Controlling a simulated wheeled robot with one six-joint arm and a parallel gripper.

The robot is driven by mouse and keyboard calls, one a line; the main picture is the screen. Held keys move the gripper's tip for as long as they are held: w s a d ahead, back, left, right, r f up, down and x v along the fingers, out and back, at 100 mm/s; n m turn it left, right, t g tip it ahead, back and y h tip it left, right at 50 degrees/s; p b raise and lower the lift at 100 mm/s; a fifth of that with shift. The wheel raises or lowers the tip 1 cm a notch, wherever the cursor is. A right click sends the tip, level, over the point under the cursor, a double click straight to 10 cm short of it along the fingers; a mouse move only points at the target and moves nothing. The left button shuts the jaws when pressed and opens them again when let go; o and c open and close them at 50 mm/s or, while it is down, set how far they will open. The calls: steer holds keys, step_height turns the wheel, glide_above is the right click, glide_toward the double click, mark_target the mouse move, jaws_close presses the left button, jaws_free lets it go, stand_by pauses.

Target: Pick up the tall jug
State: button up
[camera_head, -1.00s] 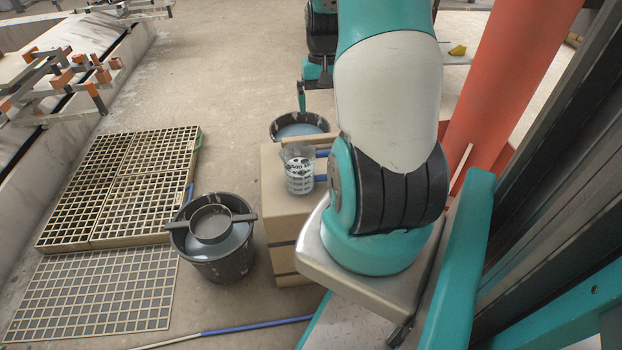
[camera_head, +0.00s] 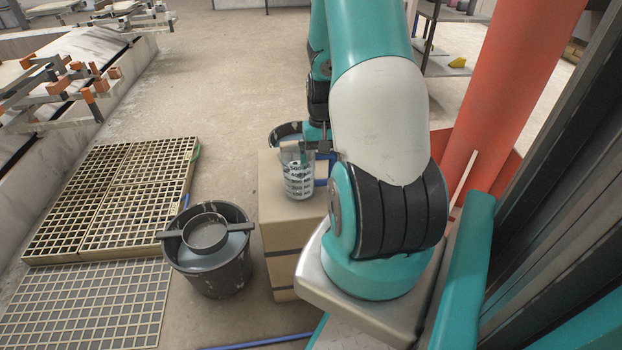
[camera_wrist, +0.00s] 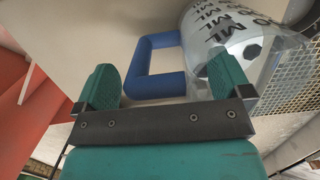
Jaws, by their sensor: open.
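The tall jug (camera_head: 299,180) is clear, with dark printed markings and a blue handle, and stands upright on a cardboard-coloured box (camera_head: 290,215). In the wrist view the jug (camera_wrist: 245,45) fills the upper right, and its blue handle (camera_wrist: 139,62) shows between my two fingers. My gripper (camera_wrist: 166,75) is open and empty, with teal fingers. Its right finger overlaps the jug's side in the picture; I cannot tell whether they touch. In the head view my gripper (camera_head: 322,147) is small, at the jug's upper right edge, partly hidden by my arm.
A dark bucket (camera_head: 225,275) with a sieve across it stands left of the box. Another dark bucket (camera_head: 283,134) is behind the box. Slatted grates (camera_head: 112,195) lie at the left. A red post (camera_head: 510,90) rises at the right.

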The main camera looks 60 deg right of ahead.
steer(key=shift+a+f, duration=0.1)
steer(key=shift+f, duration=0.4)
steer(key=shift+r, duration=0.1)
steer(key=c, duration=1.3)
steer(key=shift+c, duration=0.8)
steer(key=shift+r, duration=0.15)
